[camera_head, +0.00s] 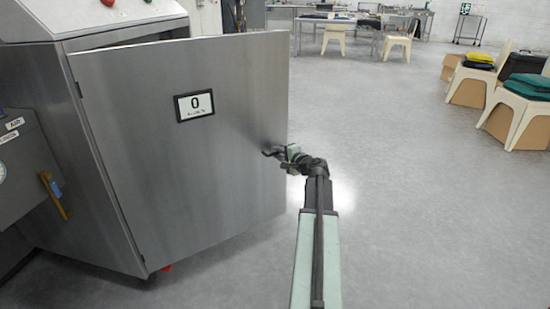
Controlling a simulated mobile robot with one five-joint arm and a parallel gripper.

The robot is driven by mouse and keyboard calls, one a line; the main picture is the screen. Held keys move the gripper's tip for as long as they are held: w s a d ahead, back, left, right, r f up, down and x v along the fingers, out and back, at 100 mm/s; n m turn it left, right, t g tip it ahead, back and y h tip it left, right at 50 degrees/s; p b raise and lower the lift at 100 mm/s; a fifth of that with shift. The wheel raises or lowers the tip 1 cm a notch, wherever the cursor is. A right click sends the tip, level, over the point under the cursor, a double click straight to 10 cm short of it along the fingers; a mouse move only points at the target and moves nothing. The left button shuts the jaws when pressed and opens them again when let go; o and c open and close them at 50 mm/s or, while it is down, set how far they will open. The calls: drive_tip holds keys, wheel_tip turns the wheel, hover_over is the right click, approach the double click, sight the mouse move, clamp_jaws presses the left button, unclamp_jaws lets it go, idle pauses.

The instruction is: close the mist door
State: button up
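The mist door (220,165) is a large brushed-metal panel with a framed label reading 0 (194,105). It stands swung open from the washer cabinet (85,170), with a dark gap along its top edge. My gripper (272,152) is at the door's free right edge, in front of its face at about mid height. The fingers look slightly apart, but the tips are small and I cannot tell whether they touch the door. No handle shows on the door.
A grey panel with a wooden-coloured lever (54,194) is at the left. Open grey floor (430,200) lies right of my arm. Pale chairs (520,100) with folded cloths and boxes stand at the right. Tables (340,22) stand at the back.

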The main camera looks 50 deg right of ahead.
clamp_jaws()
idle(1.4)
